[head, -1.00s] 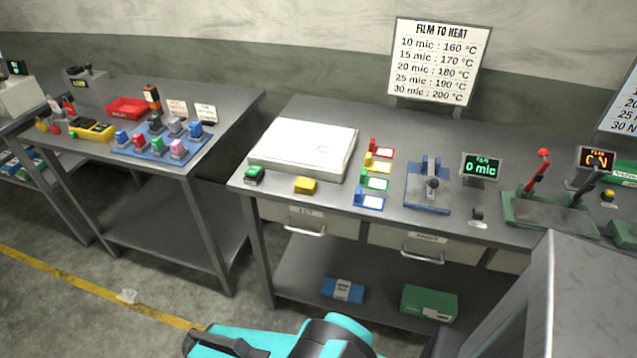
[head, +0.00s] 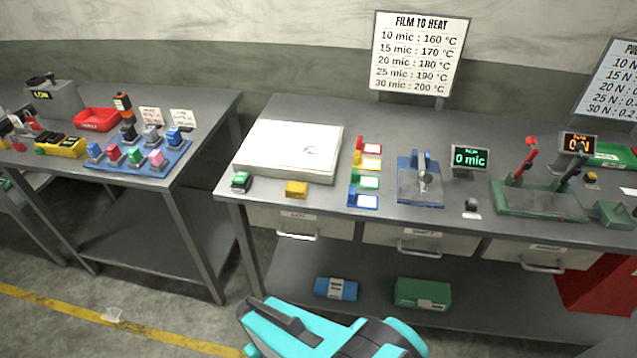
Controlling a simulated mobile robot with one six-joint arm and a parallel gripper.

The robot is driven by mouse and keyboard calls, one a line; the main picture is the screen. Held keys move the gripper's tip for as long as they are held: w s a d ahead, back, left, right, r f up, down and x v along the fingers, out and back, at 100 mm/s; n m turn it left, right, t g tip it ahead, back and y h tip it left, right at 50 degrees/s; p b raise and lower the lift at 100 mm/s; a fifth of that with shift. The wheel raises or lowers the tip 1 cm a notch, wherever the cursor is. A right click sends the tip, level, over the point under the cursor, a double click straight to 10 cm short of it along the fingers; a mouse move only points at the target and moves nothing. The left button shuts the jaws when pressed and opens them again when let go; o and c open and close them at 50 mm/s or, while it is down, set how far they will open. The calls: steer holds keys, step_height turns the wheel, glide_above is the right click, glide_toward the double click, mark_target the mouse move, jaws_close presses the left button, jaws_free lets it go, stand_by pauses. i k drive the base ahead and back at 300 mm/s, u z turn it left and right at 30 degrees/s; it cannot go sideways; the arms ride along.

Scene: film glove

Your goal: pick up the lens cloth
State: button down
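I cannot make out a lens cloth for certain. A small crumpled whitish scrap (head: 112,314) lies on the floor by the yellow line at lower left; it is too small to tell what it is. A faint crumpled or clear patch also shows on the white panel (head: 275,150) on the bench. My teal and dark arm end (head: 290,325) shows at the bottom edge, in front of the bench and well apart from the things on it. Its fingertips cannot be made out, and I see nothing held.
The middle bench (head: 400,230) carries coloured blocks, a blue fixture (head: 420,180), a green lever press (head: 540,198) and displays. Its lower shelf holds a blue box (head: 336,288) and a green box (head: 422,293). A left table holds a red tray (head: 97,119). Floor at lower left is mostly clear.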

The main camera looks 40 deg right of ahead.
mark_target(299, 190)
steer(key=z, duration=0.85)
steer(key=k, duration=1)
steer(key=i, duration=0.85)
steer(key=z, duration=0.05)
